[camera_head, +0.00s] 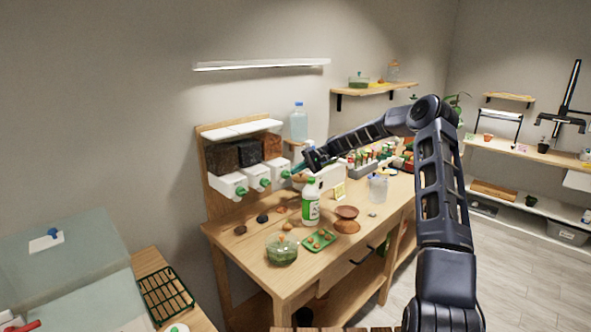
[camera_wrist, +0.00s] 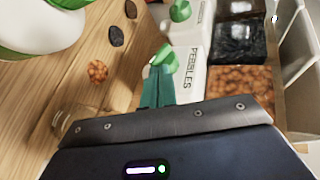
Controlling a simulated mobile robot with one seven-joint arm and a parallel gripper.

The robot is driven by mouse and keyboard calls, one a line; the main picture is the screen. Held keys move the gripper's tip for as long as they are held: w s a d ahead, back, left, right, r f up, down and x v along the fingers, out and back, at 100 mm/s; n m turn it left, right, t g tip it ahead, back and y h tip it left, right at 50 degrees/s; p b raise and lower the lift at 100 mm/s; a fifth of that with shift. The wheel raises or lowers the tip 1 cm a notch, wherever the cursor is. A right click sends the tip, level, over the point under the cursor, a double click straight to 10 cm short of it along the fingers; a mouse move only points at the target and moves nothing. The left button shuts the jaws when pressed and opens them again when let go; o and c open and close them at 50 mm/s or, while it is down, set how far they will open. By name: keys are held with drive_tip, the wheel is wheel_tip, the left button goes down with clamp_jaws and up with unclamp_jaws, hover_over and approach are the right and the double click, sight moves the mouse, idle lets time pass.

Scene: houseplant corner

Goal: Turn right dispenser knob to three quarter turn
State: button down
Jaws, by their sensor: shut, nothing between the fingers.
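The dispenser unit (camera_head: 208,165) stands at the back left of the wooden bench, with three white outlets and green knobs. The right knob (camera_head: 286,174) is beside my gripper (camera_head: 297,168), under the bin of brown pebbles. In the wrist view the green knob (camera_wrist: 166,56) sits on the white outlet labelled PEBBLES (camera_wrist: 190,72). My gripper's teal fingers (camera_wrist: 155,75) are closed together, their tips at the near side of this knob. I cannot tell whether they touch it. The knob's turn angle is not clear. Another green knob (camera_wrist: 180,11) shows farther up.
A white and green bottle (camera_head: 310,205) stands close in front of the outlets and shows large in the wrist view (camera_wrist: 42,28). A glass bowl (camera_head: 282,252), green tray (camera_head: 320,240) and several stones lie on the bench. A clear bottle (camera_head: 299,122) stands behind.

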drive_tip(key=shift+s+a+f+m+g+y, duration=0.15)
drive_tip(key=shift+f+m+g+y, duration=0.15)
drive_tip(key=shift+f+y, duration=0.45)
drive_tip(key=shift+s+a+f+m+g+y, duration=0.15)
drive_tip(key=shift+f+g+y, duration=0.35)
drive_tip(key=shift+f, duration=0.4)
drive_tip(key=shift+s+a+f+m+g+y, duration=0.15)
drive_tip(key=shift+f+m+g+y, duration=0.15)
drive_tip(key=shift+f+y, duration=0.45)
drive_tip(key=shift+f, duration=0.2)
